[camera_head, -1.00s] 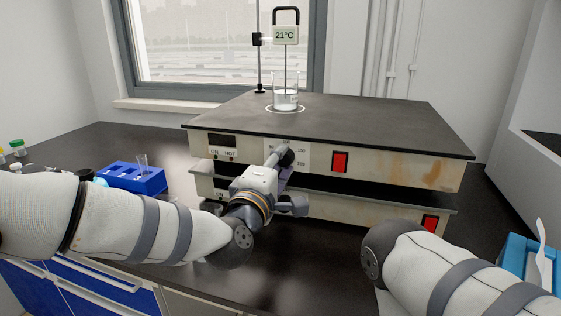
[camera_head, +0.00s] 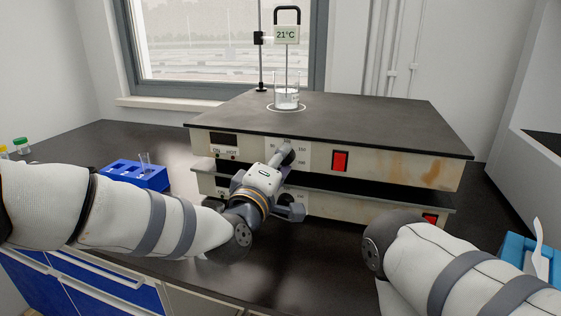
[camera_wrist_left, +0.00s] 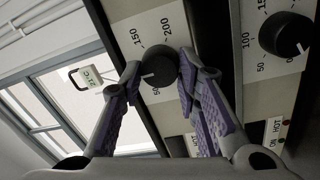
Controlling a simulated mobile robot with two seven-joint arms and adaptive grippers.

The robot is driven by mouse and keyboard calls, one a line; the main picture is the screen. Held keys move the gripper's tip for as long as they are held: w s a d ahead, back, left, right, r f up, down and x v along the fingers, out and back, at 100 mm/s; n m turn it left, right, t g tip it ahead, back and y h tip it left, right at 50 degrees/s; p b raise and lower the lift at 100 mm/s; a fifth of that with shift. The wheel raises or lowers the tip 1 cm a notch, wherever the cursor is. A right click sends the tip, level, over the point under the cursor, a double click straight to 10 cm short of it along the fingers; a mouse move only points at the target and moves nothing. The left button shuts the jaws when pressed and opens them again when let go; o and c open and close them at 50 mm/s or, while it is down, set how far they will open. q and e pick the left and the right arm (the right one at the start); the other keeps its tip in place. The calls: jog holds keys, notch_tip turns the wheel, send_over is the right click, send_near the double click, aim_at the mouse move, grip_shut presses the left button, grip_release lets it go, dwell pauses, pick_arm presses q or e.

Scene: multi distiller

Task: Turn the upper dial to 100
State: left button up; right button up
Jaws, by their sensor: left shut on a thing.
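The upper dial (camera_wrist_left: 160,65) is a round black knob on a white scale panel, which also shows in the head view (camera_head: 302,148). In the left wrist view my left gripper (camera_wrist_left: 157,78) is shut on the dial, one purple-padded finger on each side. The marks 50, 150 and 200 are readable around it; the 100 mark cannot be seen. A small pale mark shows on the knob near the left finger, but its exact reading is unclear. In the head view my left gripper (camera_head: 286,158) covers most of the knob. My right gripper is out of view.
A second black dial (camera_wrist_left: 286,35) sits on the lower hotplate. A beaker (camera_head: 286,99) with a probe stands on the upper plate (camera_head: 370,125). A red switch (camera_head: 340,161) is right of the dial. A blue tube rack (camera_head: 150,178) stands left.

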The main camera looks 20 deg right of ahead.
pick_arm(q)
jog(key=o, duration=1.2)
jog(key=shift+c, duration=0.2)
jog(key=v, duration=1.2)
